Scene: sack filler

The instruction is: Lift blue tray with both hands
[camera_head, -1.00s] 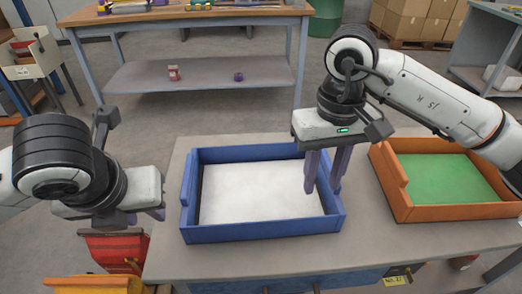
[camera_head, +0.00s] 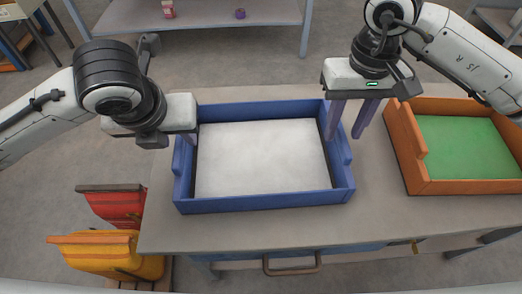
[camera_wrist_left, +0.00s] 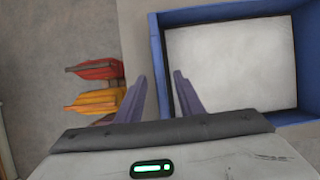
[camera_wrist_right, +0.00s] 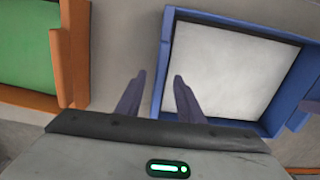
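The blue tray (camera_head: 265,201) sits on the grey table and has a white fill or surface inside; it also shows in the left wrist view (camera_wrist_left: 157,60) and the right wrist view (camera_wrist_right: 162,60). My left gripper (camera_wrist_left: 160,76) is open, with its fingers on either side of the tray's left wall. In the head view its fingers are mostly hidden behind its body. My right gripper (camera_head: 344,136) is open at the tray's right wall, one finger on the inner side and one outside. It also shows open in the right wrist view (camera_wrist_right: 160,76). I see no grip on either wall.
An orange tray (camera_head: 470,187) with a green inside stands on the table to the right, close to my right gripper. Red (camera_head: 115,207) and yellow (camera_head: 105,256) bins stand left of the table. The table front (camera_head: 230,232) is clear.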

